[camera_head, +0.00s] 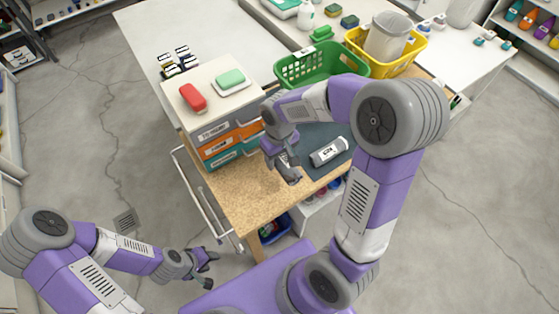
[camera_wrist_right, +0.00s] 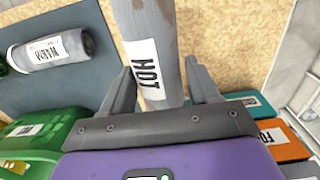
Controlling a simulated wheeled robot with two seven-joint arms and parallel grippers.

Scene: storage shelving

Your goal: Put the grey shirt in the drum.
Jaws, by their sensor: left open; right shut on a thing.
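My right gripper (camera_head: 286,168) is over the cork table top, left of the dark mat. In the right wrist view its fingers (camera_wrist_right: 163,88) are shut on a grey roll labelled HOT (camera_wrist_right: 150,25). A second grey roll (camera_head: 329,151), labelled WARM, lies on the mat; it also shows in the wrist view (camera_wrist_right: 52,50). Both look like rolled cloth; I cannot tell which is the grey shirt. A grey cylindrical container (camera_head: 387,38) stands in a yellow basket; I cannot tell whether it is the drum. My left gripper (camera_head: 209,258) is open and empty, left of the table's front.
A green basket (camera_head: 292,72) stands at the table's back. The cork front (camera_head: 247,196) is mostly clear.

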